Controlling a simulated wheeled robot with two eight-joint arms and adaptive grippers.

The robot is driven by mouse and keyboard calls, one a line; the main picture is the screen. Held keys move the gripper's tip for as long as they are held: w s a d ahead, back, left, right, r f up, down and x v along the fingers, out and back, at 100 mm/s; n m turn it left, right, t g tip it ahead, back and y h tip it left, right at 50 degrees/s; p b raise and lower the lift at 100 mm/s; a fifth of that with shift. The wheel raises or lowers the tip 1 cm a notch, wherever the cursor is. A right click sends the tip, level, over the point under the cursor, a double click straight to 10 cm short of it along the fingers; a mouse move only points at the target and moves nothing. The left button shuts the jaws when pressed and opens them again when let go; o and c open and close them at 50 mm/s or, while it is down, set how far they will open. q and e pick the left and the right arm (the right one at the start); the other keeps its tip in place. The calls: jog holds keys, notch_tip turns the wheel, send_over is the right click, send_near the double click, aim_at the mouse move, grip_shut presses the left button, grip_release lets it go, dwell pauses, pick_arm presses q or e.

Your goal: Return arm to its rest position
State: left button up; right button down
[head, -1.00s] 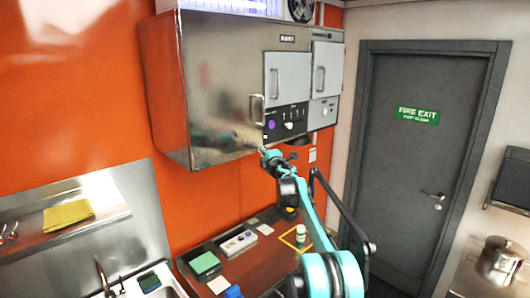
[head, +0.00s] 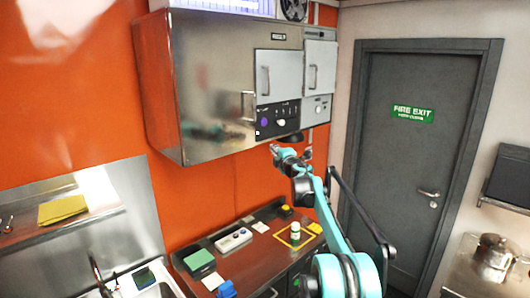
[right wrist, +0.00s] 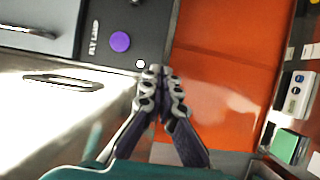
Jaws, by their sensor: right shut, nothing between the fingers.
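My right arm (head: 330,225) reaches up from the bottom of the head view toward the steel wall cabinet (head: 205,95). My right gripper (head: 274,149) is just below the cabinet's control panel in that view. In the right wrist view the gripper (right wrist: 158,73) is shut, fingertips together, with nothing between them. A purple button (right wrist: 120,41) labelled "FLY LAMP" lies up and left of the fingertips there; it also shows in the head view (head: 263,121). The fingers look apart from the button. My left gripper is out of view.
A counter (head: 255,262) below holds a green box (head: 199,260), a white device (head: 233,240) and a small green-and-white bottle (head: 295,232) in a yellow square outline. A grey fire exit door (head: 415,160) is at right, with a steel pot (head: 494,255) nearby.

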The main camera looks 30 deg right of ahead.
jog(key=s+d, duration=0.3)
jog(key=d, duration=0.2)
jog(key=s+a+f+m+g+h+b, duration=0.1)
jog(key=s+a+f+m+h+b, duration=0.1)
jog(key=s+a+f+m+b, duration=0.45)
jog(key=s+a+f+m+g+h+b, duration=0.1)
jog(key=s+a+f+m+h+b, duration=0.2)
jog(key=a+b, duration=0.5)
pick_arm(q)
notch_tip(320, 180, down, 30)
jog(key=b, duration=1.5)
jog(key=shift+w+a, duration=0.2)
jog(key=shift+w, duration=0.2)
pick_arm(e)
jog(key=s+a+f+m+g+y, duration=0.2)
jog(key=s+a+f, duration=0.7)
jog(key=f, duration=0.7)
jog(key=s+a+f+m+g+y, duration=0.2)
jog(key=s+a+f+g+y, duration=0.1)
jog(key=s+a+f, duration=0.7)
jog(key=s+a+f+m+g+y, duration=0.2)
jog(key=s+a+f, duration=0.7)
jog(key=s+f, duration=0.7)
notch_tip(320, 180, down, 6)
jog(key=shift+a+f+g+y, duration=0.15)
jog(key=shift+f+g+y, duration=0.05)
jog(key=shift+g+y, duration=0.65)
